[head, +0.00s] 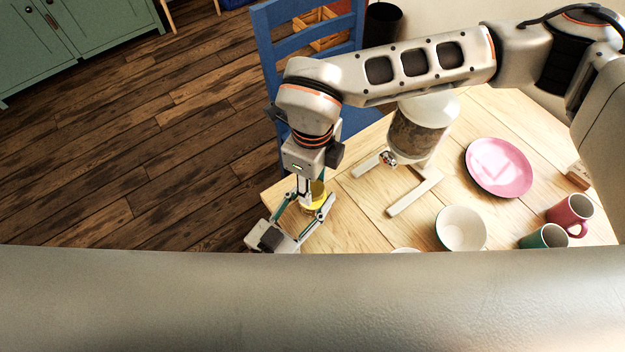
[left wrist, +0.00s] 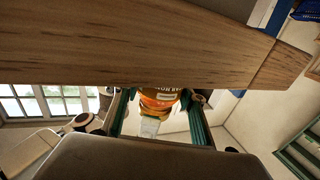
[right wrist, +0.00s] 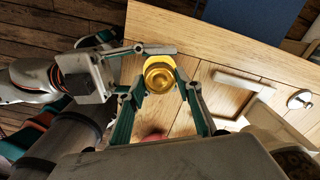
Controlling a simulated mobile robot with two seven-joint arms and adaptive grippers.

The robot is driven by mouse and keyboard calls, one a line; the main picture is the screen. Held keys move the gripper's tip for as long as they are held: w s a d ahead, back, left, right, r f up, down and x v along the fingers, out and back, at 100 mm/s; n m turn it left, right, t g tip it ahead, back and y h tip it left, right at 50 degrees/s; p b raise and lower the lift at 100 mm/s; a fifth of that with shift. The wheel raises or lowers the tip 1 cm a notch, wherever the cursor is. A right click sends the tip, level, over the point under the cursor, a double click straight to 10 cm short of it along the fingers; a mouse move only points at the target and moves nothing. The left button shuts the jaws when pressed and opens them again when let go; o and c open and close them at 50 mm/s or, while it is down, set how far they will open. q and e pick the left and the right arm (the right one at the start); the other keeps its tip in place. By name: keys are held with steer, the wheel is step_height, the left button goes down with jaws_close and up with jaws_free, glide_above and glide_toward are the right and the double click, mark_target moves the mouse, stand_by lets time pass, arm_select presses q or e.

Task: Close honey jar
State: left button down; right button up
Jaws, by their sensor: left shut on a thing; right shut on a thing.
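The honey jar shows in the left wrist view (left wrist: 158,98) as an amber jar with a printed label. In the head view it is mostly hidden by my grippers, and only a yellow part (head: 318,190) shows. My left gripper (head: 318,212) is shut on the jar from the side, near the table's corner. My right gripper (right wrist: 162,88) comes down from above and is shut on the round gold lid (right wrist: 159,65). The lid appears over the jar. Whether it is seated or turned down cannot be told.
On the wooden table (head: 350,215) stand a pink plate (head: 498,167), a white bowl (head: 461,229), a pink mug (head: 570,214) and a green mug (head: 545,237), all right of the grippers. A blue chair (head: 268,50) stands behind.

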steer(key=m, duration=0.5)
steer(key=shift+m, duration=0.4)
steer(key=m, duration=0.5)
steer(key=shift+m, duration=0.3)
steer(key=m, duration=0.5)
steer(key=shift+f+m, duration=0.1)
steer(key=shift+m, duration=0.2)
steer(key=m, duration=0.6)
steer(key=o, duration=1.3)
step_height(320, 180, up, 12)
